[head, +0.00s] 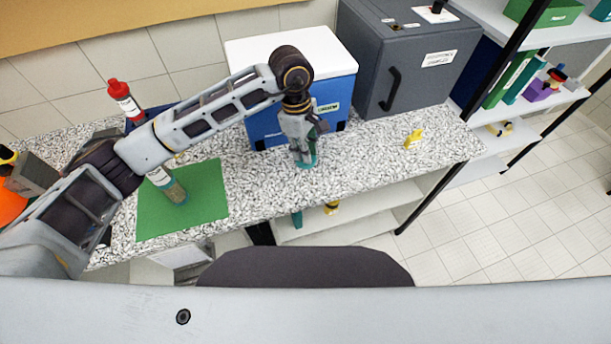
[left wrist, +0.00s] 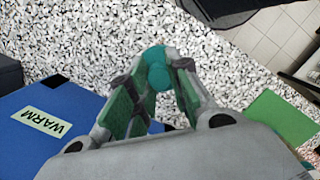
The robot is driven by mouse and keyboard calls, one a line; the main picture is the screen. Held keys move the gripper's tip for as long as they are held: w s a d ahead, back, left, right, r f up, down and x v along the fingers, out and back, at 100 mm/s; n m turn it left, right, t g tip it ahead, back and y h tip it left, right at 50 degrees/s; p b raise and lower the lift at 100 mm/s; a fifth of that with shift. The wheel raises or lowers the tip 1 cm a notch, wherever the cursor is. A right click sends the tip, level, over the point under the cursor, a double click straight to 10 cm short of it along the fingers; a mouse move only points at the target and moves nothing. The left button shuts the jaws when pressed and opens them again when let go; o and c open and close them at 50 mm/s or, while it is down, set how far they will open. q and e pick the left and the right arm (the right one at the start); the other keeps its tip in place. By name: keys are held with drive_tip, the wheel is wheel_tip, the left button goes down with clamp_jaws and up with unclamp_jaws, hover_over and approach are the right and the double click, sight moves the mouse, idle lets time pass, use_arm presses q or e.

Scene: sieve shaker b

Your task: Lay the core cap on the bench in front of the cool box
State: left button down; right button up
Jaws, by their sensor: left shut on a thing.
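The core cap (head: 308,162) is a small teal piece. It also shows in the left wrist view (left wrist: 157,72) between the fingertips. My left gripper (head: 304,150) points down and is shut on the cap, just in front of the cool box. In the left wrist view the gripper (left wrist: 154,85) has green pads on both sides of the cap. The cap is at or just above the speckled bench (head: 370,150); I cannot tell whether it touches. The cool box (head: 263,127) is blue with a white lid and stands behind the gripper. My right gripper is not in view.
A dark grey cabinet (head: 430,75) stands right of the cool box. A yellow object (head: 413,139) lies on the bench to the right. A green mat (head: 210,190) bears a core tube (head: 174,190). A red-capped bottle (head: 124,99) stands at the left. The bench between mat and yellow object is mostly clear.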

use_arm(q)
drive_tip(key=p, duration=0.1)
hover_over(306, 179)
drive_tip(key=shift+w+a+f, duration=0.1)
drive_tip(key=shift+f, duration=1.45)
drive_tip(key=shift+w+a+f, duration=0.1)
drive_tip(key=shift+f, duration=1.45)
drive_tip(key=shift+s, duration=0.1)
drive_tip(key=shift+f+p, duration=0.6)
drive_tip(key=shift+f, duration=1.3)
drive_tip(key=shift+f, duration=0.15)
drive_tip(key=c, duration=1.3)
unclamp_jaws()
